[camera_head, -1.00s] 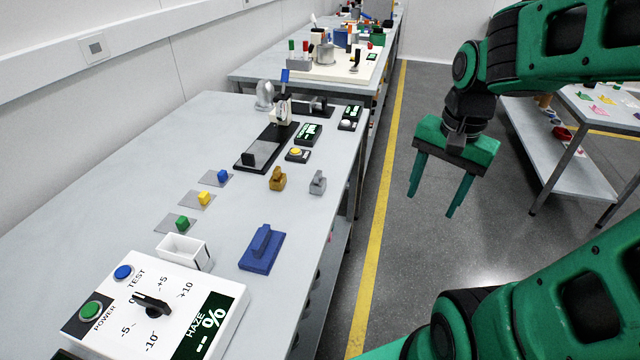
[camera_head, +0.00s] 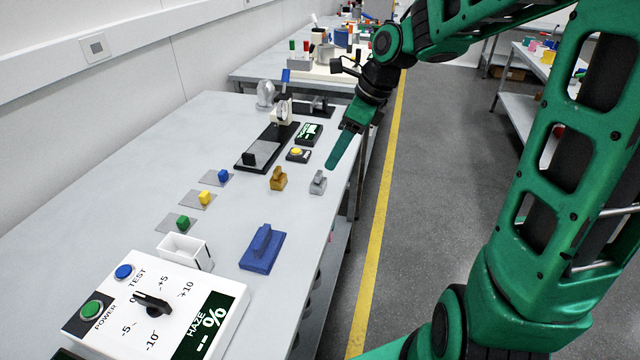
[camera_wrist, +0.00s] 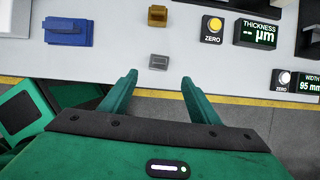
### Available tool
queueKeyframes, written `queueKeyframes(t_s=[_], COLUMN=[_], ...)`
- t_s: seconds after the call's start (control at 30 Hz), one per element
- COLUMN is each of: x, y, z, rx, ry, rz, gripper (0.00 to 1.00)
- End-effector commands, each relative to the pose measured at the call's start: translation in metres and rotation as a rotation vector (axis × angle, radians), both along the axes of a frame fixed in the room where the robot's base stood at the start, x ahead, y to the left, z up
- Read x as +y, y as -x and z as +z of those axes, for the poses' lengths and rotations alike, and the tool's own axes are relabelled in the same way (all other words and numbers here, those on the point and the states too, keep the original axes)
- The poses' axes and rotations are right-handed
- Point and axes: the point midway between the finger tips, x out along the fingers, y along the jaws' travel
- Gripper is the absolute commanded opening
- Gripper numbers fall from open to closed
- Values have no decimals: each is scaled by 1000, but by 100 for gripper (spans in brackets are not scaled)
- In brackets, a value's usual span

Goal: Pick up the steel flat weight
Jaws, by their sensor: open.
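The steel flat weight (camera_head: 318,182) is a small grey block with a raised grip, standing near the right edge of the table. In the wrist view it shows as a small grey block (camera_wrist: 158,62) just beyond the gap between the fingers. My gripper (camera_head: 334,160) is seen nearly side-on in the head view, above the table edge and close behind the weight. In the wrist view my gripper (camera_wrist: 158,84) is open and empty, with its two green fingers apart and not touching the weight.
A brass weight (camera_head: 278,179) stands left of the steel one. A blue block with a handle (camera_head: 262,249) sits nearer. A small yellow-button device (camera_head: 298,154) and a thickness display (camera_head: 309,134) stand behind. The table (camera_head: 120,190) is clear on its left side.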

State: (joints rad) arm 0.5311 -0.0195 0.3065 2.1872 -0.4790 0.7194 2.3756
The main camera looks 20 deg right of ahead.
Motion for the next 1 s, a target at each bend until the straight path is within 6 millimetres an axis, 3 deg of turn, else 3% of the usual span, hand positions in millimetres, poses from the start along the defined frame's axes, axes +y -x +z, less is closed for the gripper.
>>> queueKeyframes(t_s=[0.33,0.57,1.0], x=[15,19,39], y=[-12,-16,-28], z=[-40,-53,-96], rx=[7,5,5], ry=[-12,-9,-9], rz=[-15,-15,-15], gripper=[56,56,56])
